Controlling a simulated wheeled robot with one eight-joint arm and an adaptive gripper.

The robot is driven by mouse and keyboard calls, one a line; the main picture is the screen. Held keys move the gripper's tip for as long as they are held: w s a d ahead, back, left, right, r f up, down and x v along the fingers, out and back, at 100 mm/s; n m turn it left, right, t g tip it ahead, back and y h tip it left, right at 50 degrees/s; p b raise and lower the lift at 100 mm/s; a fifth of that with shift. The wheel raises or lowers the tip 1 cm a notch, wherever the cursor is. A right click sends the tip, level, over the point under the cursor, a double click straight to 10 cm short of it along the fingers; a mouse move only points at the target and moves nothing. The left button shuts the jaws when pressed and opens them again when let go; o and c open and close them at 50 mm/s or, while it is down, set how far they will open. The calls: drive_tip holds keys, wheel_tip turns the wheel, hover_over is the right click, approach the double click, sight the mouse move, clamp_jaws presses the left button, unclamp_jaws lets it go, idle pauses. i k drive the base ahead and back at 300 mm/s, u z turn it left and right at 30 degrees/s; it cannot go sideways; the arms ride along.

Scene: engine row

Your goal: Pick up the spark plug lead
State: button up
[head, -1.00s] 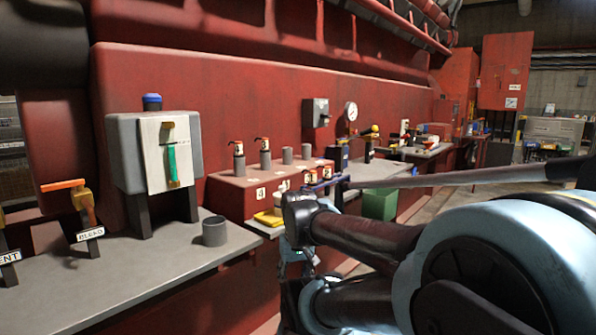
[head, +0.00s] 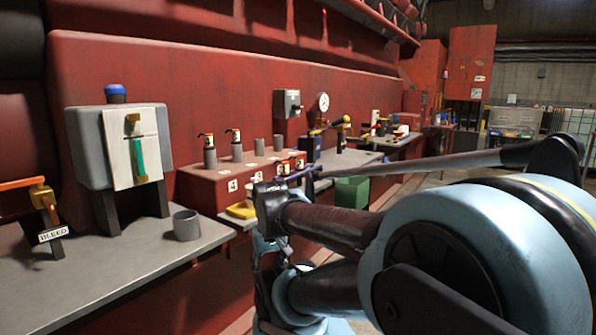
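A red engine block step (head: 205,185) carries a row of grey upright cylinders. Two of them, at the left, have dark leads with red and white tops, a left lead (head: 208,142) and a right lead (head: 236,137). I cannot tell which one is the spark plug lead. Numbered tags mark the step's front. My gripper (head: 303,174) seems to be the small dark blue end of my arm, in front of the step's right end and apart from both leads. Its fingers are too small to read, and my arm hides what lies below.
A grey bench (head: 110,268) with a grey cup (head: 186,225) stands at the left. An orange-handled BLEED valve (head: 45,205) and a grey box with a green gauge (head: 137,155) are there. A yellow item (head: 241,211) and a green box (head: 351,192) stand further right.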

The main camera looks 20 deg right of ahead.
sight(299, 169)
drive_tip(key=z, duration=1.7)
drive_tip(key=k, duration=0.65)
drive_tip(key=u, duration=0.95)
drive_tip(key=i, duration=0.9)
